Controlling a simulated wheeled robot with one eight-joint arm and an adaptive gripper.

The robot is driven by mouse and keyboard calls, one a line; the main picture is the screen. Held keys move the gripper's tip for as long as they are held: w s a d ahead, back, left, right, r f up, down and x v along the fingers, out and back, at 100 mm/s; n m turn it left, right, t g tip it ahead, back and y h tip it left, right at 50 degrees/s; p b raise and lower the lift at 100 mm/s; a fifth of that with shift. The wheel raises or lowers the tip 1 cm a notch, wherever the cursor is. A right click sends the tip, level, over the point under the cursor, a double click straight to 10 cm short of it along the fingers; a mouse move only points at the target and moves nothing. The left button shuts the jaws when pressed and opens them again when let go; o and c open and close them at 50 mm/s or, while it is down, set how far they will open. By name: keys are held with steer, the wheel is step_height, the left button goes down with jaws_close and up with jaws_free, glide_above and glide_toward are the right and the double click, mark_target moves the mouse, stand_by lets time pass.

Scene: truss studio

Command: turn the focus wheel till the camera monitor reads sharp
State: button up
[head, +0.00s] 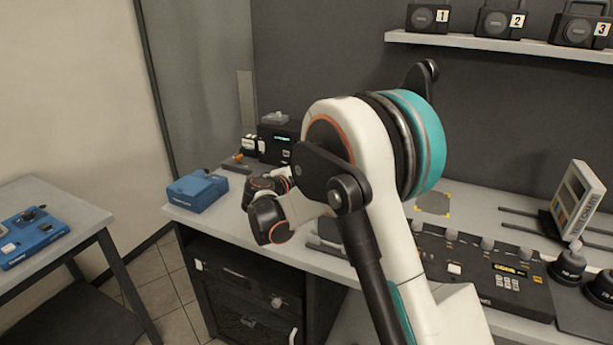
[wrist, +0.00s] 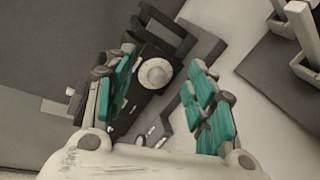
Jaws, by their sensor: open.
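In the wrist view, a dark device (wrist: 125,112) carries a round pale wheel (wrist: 155,73), likely the focus wheel. My gripper (wrist: 163,62) is open, its teal-padded fingers on either side of the wheel as seen from the wrist. There is a visible gap on both sides; I cannot tell its height above the wheel. In the head view my arm covers the middle of the bench, and the fingers and wheel are not clearly seen. I cannot make out a sharpness reading or tell which screen is the camera monitor.
A blue box (head: 195,191) sits at the bench's left end. A black unit with a lit display (head: 280,142) stands behind it. A blue device (head: 33,236) lies on the left side table.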

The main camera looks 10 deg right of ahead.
steer(key=w+a+f+n, duration=0.1)
steer(key=a+f, duration=0.1)
steer(key=w+a+f+n+t+h, duration=0.1)
steer(key=w+f, duration=0.1)
steer(key=f, duration=0.1)
steer(key=w+a+f+n+t+b, duration=0.1)
steer(key=a+f, duration=0.1)
steer(key=f, duration=0.1)
steer(key=shift+w+a+f+h, duration=0.2)
steer(key=shift+a+h, duration=0.1)
steer(key=b+x, duration=0.4)
steer(key=x, duration=0.8)
steer(key=shift+w+d, duration=0.1)
steer(key=shift+w, duration=0.2)
steer(key=shift+w+d+r, duration=0.15)
steer(key=shift+w+d, duration=0.15)
steer(key=shift+w, duration=0.1)
steer(key=c, duration=1.1)
